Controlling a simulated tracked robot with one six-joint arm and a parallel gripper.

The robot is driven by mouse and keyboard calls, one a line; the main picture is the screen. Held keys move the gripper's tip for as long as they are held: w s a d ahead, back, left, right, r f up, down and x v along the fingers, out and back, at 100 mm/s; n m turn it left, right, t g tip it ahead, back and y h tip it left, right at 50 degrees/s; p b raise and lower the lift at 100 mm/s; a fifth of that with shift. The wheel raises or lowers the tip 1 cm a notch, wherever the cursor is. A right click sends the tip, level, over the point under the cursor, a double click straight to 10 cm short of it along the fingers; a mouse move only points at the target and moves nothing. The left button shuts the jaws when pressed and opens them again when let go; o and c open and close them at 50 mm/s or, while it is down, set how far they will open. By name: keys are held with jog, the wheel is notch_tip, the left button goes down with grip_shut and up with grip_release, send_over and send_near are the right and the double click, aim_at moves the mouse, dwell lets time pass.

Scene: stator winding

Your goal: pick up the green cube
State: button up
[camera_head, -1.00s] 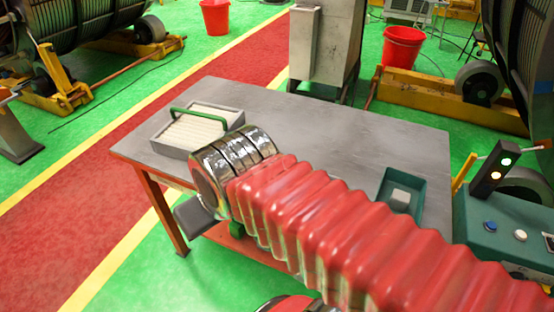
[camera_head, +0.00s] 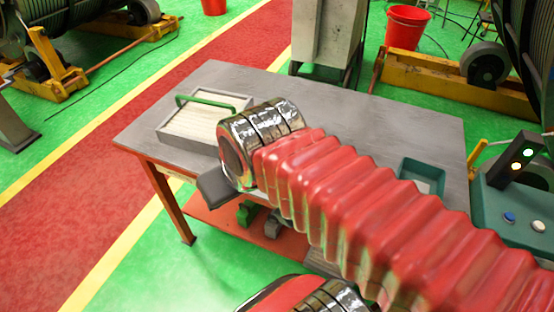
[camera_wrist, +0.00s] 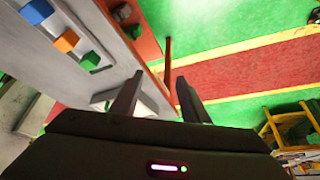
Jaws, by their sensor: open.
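The grey table (camera_head: 345,110) holds a grey tray with a green handle (camera_head: 207,120) and a teal bin (camera_head: 422,176). Green and grey items (camera_head: 247,212) sit on the red lower shelf (camera_head: 215,221). A teal control box (camera_head: 512,205) stands at the right. The far tabletop is clear.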

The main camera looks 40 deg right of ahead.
jog(key=shift+o, duration=0.8)
jog(key=shift+d+f+m, duration=0.15)
jog(key=shift+f+m, duration=0.05)
jog(key=shift+m, duration=0.1)
jog(key=o, duration=0.3)
jog(key=w+d+f+m+g+y, duration=0.2)
jog(key=d+f+m+g+y, duration=0.1)
jog(key=m, duration=0.5)
jog(key=d+f, duration=0.1)
jog(key=d, duration=0.1)
jog(key=shift+d+f+m, duration=0.3)
jog(key=shift+d+f, duration=0.05)
jog(key=shift+f, duration=0.05)
jog(key=w+d+f+m+t+y, duration=0.1)
jog(key=d+f+m+t+y, duration=0.1)
jog(key=d+m, duration=0.8)
jog(key=d+f+m+t+y, duration=0.2)
jog(key=d+f+m+t, duration=0.2)
jog(key=d+m, duration=0.5)
jog(key=d+t, duration=0.2)
jog(key=d, duration=0.4)
jog(key=shift+w+d+m+t+y, duration=0.15)
jog(key=shift+w+m+t+y, duration=0.15)
jog(key=shift+w+m, duration=0.1)
jog(key=shift+f, duration=0.1)
jog(key=shift+x, duration=4.35)
